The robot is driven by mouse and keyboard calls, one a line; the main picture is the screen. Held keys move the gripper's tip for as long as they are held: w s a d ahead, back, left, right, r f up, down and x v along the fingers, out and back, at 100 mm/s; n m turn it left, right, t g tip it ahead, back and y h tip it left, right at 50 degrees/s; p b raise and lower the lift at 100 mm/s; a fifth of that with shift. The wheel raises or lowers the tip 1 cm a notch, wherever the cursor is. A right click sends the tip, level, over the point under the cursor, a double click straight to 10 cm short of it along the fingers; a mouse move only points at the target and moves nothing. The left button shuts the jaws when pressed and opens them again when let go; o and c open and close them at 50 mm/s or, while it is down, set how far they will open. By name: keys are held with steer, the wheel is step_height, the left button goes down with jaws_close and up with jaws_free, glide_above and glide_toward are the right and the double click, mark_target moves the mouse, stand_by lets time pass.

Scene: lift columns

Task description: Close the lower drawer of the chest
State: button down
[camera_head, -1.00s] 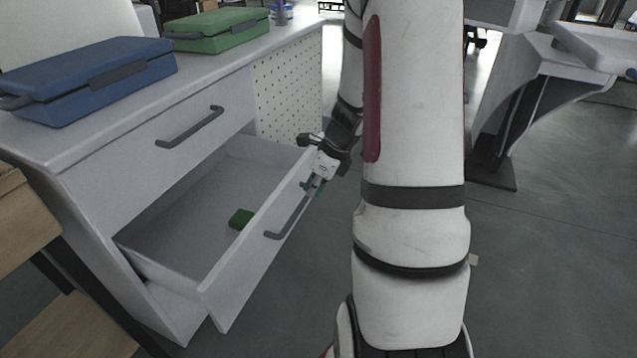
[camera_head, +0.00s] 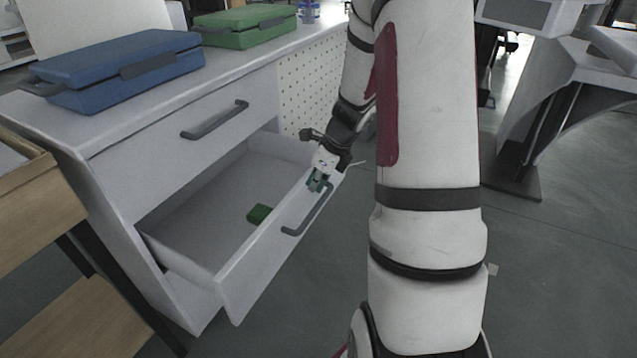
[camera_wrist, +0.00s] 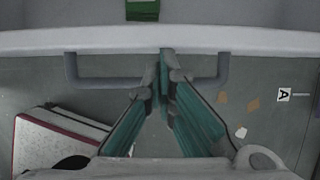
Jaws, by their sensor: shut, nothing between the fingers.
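The white chest has its lower drawer (camera_head: 262,262) pulled out, with a grey bar handle (camera_head: 308,208) on its front. A small green block (camera_head: 259,214) lies inside it. The upper drawer (camera_head: 180,160) is shut. The drawer's front edge (camera_wrist: 230,40) runs just beyond. I cannot tell whether the fingertips touch the drawer.
A blue case (camera_head: 120,72) and a green case (camera_head: 243,27) lie on the chest top. Open grey floor (camera_head: 560,270) lies to the right.

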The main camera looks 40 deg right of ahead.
steer(key=w+a+p, duration=0.3)
steer(key=w+p, duration=0.1)
steer(key=w, duration=0.4)
steer(key=w+a+p, duration=0.3)
steer(key=w+p, duration=0.1)
steer(key=w, duration=0.4)
steer(key=shift+w, duration=0.25)
